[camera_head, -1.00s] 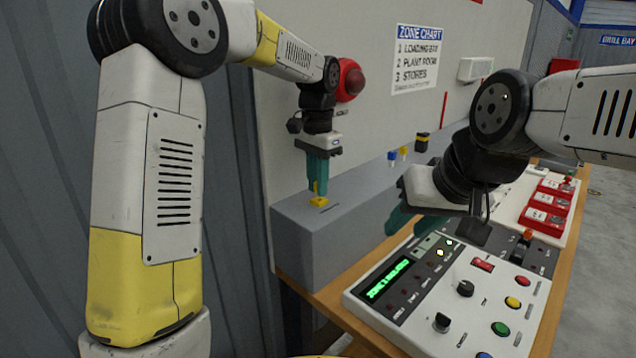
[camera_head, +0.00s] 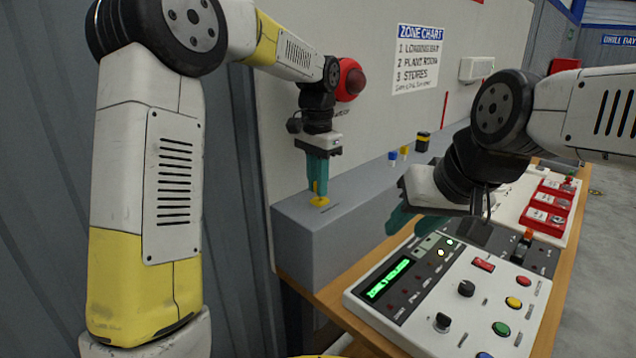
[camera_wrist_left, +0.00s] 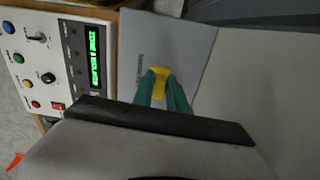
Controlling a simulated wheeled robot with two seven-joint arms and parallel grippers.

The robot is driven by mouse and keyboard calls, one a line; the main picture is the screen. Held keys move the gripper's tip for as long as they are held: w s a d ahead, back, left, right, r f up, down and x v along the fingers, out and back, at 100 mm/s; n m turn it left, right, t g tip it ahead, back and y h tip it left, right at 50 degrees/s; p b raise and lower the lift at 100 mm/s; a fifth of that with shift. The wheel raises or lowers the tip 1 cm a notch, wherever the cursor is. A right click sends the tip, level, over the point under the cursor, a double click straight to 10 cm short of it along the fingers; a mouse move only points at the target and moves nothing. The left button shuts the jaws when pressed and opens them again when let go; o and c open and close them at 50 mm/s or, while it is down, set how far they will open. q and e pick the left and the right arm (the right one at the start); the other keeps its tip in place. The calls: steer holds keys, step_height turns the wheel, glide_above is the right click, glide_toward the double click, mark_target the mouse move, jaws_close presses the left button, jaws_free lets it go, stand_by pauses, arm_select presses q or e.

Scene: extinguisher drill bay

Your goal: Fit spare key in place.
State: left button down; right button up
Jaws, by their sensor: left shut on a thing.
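My left gripper (camera_head: 317,178) points down over the grey box-like ledge (camera_head: 300,235), with its teal fingers shut on a yellow piece that looks like the spare key (camera_head: 319,200). The yellow piece is at the top of the ledge; whether it sits in a slot there I cannot tell. It also shows between the fingertips in the left wrist view (camera_wrist_left: 159,82). My right gripper (camera_head: 400,220) is above the back left corner of the control panel (camera_head: 450,290). Its teal fingers are partly hidden, and I cannot tell whether they are open.
Blue and yellow small items (camera_head: 393,157) and a black and yellow item (camera_head: 422,141) stand further along the ledge. Red units (camera_head: 547,205) lie on the bench beyond the panel. A red domed fixture (camera_head: 349,80) is on the wall behind my left wrist.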

arm_select(q)
steer(key=shift+f, duration=0.75)
stand_by(0.5)
steer(key=c, duration=0.9)
jaws_free()
steer(key=shift+r, duration=3.55)
